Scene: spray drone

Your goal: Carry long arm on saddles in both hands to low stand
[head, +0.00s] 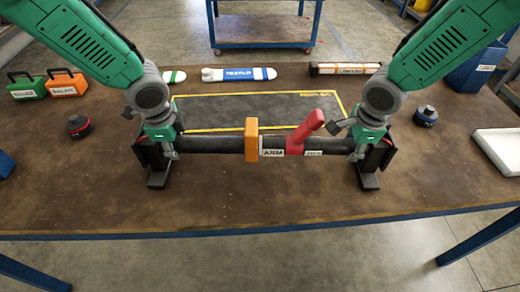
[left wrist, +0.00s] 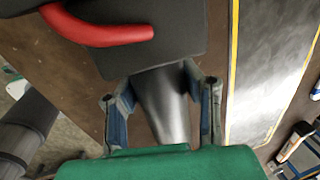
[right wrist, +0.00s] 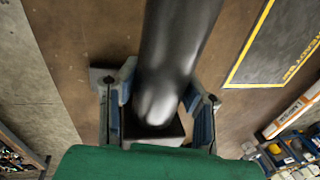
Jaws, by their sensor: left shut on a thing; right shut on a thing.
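The long arm (head: 210,145) is a dark tube with an orange collar (head: 251,141), a red angled branch (head: 310,127) and an "ARM" label. It lies level across the front of the brown table. Dark saddles (head: 158,178) (head: 369,179) show under its ends; I cannot tell whether it is clear of them. My left gripper (head: 163,150) is shut on its left end, my right gripper (head: 367,150) on its right end. The tube also shows between the fingers in the left wrist view (left wrist: 165,100) and the right wrist view (right wrist: 170,60). I cannot identify the low stand.
Behind the arm is a dark mat (head: 215,112) with a yellow border. Green (head: 27,86) and orange (head: 66,84) cases, a dark knob-like part (head: 78,125), a similar one (head: 426,116), a white tray (head: 500,150) and a blue bin (head: 474,70) surround it. A blue-framed table (head: 262,43) stands behind.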

